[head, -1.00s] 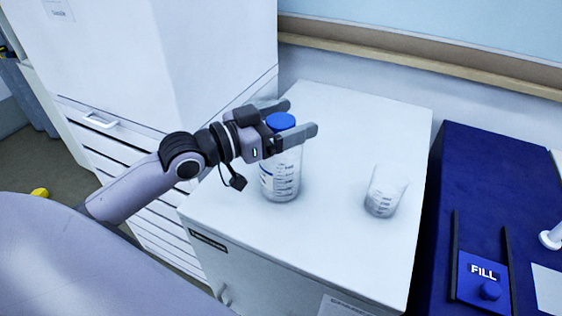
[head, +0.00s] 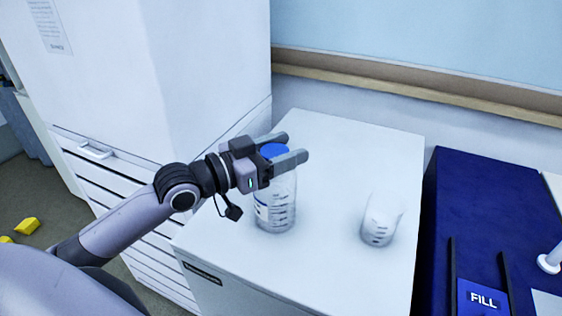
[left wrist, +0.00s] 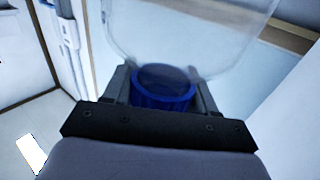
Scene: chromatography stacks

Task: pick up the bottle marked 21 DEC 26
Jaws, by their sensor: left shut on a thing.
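A clear bottle (head: 275,208) with a blue cap and graduation marks stands upright on the white cabinet top (head: 330,150). My left gripper (head: 283,157) is shut on this bottle around its capped top, one finger on each side. In the left wrist view the blue cap (left wrist: 164,86) sits between the two fingers, with the clear bottle body (left wrist: 185,35) beyond it. The label is too small and turned to read, so I cannot tell its date. My right gripper is not in view.
A clear graduated beaker (head: 380,220) stands to the right on the same cabinet top. A dark blue unit (head: 475,190) with a FILL panel (head: 483,299) is at the right. A tall white cabinet (head: 180,80) rises at the left. Yellow objects (head: 27,226) lie on the floor.

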